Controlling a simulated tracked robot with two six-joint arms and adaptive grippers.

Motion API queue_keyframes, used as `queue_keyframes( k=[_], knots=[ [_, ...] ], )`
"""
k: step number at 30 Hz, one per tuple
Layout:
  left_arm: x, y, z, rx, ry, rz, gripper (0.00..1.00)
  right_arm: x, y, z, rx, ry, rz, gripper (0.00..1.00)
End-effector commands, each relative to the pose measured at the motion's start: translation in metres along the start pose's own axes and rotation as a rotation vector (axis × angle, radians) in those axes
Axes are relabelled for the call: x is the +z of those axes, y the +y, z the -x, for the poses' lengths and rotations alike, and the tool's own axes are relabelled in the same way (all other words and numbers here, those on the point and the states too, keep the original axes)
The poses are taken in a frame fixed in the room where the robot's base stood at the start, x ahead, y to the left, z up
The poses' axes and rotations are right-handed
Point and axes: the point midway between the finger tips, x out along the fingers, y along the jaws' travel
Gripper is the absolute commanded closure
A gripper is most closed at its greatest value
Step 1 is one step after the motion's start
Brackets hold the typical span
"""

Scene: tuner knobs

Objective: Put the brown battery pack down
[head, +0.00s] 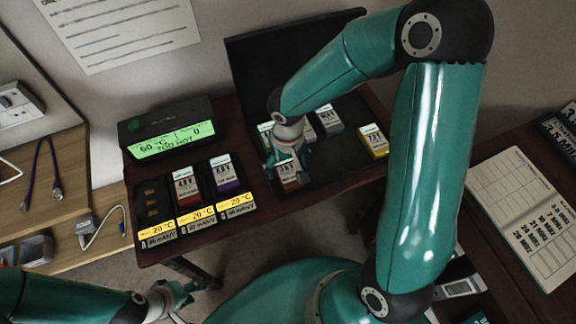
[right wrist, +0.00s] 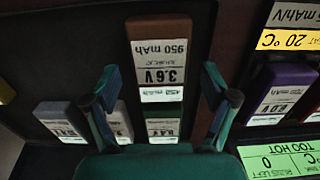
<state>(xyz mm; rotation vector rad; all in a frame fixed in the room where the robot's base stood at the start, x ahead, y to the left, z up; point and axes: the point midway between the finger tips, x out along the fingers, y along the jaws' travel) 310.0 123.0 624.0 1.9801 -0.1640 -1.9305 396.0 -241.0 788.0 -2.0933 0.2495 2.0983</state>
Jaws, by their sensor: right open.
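The brown battery pack (head: 290,184) lies in the black tray (head: 318,177), near its front left. In the right wrist view the brown pack (right wrist: 153,35) shows its label, 950 mAh and 3.6 V. My right gripper (head: 286,163) is above the tray at the pack. In the wrist view its fingers (right wrist: 160,88) are spread apart, one on each side of the pack's near end, with gaps between. My left gripper (head: 180,295) is low at the bottom left, away from the packs; its jaws are too small to read.
A grey pack (head: 328,119) and a yellow pack (head: 373,141) lie in the tray. The charger display (head: 173,138) reads TOO HOT. Its left bay (head: 152,201) is empty; a red pack (head: 188,184) and a purple pack (head: 224,176) fill the others. My right arm hides part of the tray.

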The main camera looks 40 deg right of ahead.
Motion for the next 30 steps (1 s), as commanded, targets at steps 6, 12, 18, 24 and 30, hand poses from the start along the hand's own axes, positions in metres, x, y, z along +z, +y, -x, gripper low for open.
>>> queue_keyframes(
  k=[6,12,18,24,30],
  knots=[
    [0.000,0.002,0.006,0.000,0.000,0.000,0.60,-0.001,0.000,0.045,-0.002,0.007,0.000,0.15],
    [0.000,0.003,0.009,0.000,0.000,0.000,0.60,-0.001,-0.001,0.084,-0.004,0.005,0.001,0.15],
    [0.000,0.004,0.010,0.000,0.000,0.000,0.60,0.000,0.000,0.105,-0.002,0.002,0.000,0.15],
    [0.000,0.004,0.010,0.000,-0.001,0.000,0.60,0.000,0.000,0.109,-0.002,0.000,0.001,0.15],
    [0.000,0.004,0.010,0.000,-0.001,0.000,0.60,0.000,0.000,0.108,-0.001,0.000,0.001,0.15]
  ],
)
